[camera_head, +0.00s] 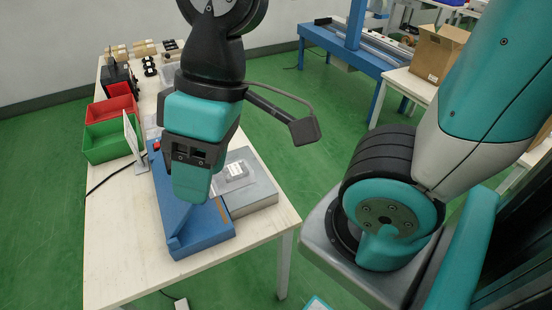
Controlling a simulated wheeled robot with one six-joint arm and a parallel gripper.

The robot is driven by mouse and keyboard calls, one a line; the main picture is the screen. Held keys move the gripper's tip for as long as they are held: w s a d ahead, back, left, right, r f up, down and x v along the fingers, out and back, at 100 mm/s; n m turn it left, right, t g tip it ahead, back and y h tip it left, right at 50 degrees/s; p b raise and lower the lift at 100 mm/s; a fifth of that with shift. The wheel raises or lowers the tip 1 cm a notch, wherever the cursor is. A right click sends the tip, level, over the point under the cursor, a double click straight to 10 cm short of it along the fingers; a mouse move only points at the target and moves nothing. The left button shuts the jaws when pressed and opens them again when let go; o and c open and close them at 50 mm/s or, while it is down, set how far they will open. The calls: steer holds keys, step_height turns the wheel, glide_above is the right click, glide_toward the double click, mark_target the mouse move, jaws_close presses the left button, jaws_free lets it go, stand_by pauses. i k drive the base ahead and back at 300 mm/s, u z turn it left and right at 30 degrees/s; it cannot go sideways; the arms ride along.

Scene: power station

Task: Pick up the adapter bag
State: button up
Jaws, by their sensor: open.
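A small clear-looking packet with a pale label (236,170), which looks like the adapter bag, lies on top of a flat grey box (256,193) on the table. It is small, so its contents cannot be made out. My gripper (191,175), teal and black, points down over the blue stand, just left of the packet in the picture. It is open, and no object shows in it. It hides part of the blue stand and the left side of the grey box. The height between my gripper and the table is hard to judge.
A blue stand (201,232) sits beside the grey box. A green bin (108,142) and a red bin (112,103) stand at the left. Small parts line the table's far end. The table's near-left area (122,240) is clear. A blue bench (355,60) stands behind.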

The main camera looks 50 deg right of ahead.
mark_target(238, 174)
steer(key=z, duration=0.45)
steer(key=k, duration=1.25)
steer(key=u, duration=0.8)
steer(key=i, duration=1.95)
steer(key=z, duration=0.6)
